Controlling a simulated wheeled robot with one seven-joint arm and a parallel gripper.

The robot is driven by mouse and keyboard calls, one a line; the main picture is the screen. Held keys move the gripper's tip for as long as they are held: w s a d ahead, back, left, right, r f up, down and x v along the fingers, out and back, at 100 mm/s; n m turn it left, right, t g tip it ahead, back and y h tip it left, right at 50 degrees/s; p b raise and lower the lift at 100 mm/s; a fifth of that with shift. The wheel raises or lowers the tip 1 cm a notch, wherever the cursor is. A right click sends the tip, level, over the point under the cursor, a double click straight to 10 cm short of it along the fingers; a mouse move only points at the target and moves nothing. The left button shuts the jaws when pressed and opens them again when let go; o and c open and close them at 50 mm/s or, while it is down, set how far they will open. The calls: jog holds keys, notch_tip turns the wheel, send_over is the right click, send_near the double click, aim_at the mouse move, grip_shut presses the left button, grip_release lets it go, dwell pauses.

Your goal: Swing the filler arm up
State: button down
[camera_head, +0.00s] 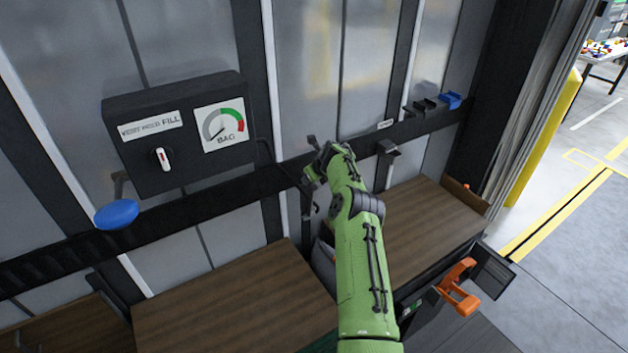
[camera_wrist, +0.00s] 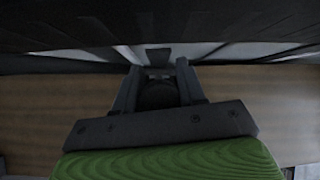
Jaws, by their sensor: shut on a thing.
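The filler arm (camera_head: 284,172) looks like a thin dark bar running from beside the fill box down toward my gripper; its far end is hidden by the gripper. My gripper (camera_head: 313,172) is at the black rail, mostly hidden behind my green wrist. In the wrist view my gripper (camera_wrist: 158,76) shows its two dark fingers closed in around a dark, rounded part that I take to be the filler arm; its shape is hard to make out in the dim light.
The fill box (camera_head: 180,132) with a dial and a blue oval pad (camera_head: 117,214) are on the left. Wooden panels (camera_head: 240,305) lie below the rail. A blue block (camera_head: 450,100) and an orange clamp-like part (camera_head: 458,290) are on the right. Open floor lies far right.

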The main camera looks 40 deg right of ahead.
jog(key=shift+a+f, duration=0.1)
jog(key=shift+f, duration=0.1)
jog(key=c, duration=1.1)
grip_release()
jog(key=o, duration=0.4)
jog(key=shift+w, duration=0.2)
jog(key=shift+s+r, duration=0.1)
jog(key=shift+s, duration=0.05)
jog(key=b+v, duration=0.2)
jog(key=v, duration=1.3)
jog(key=shift+r, duration=0.25)
jog(key=shift+s, duration=0.1)
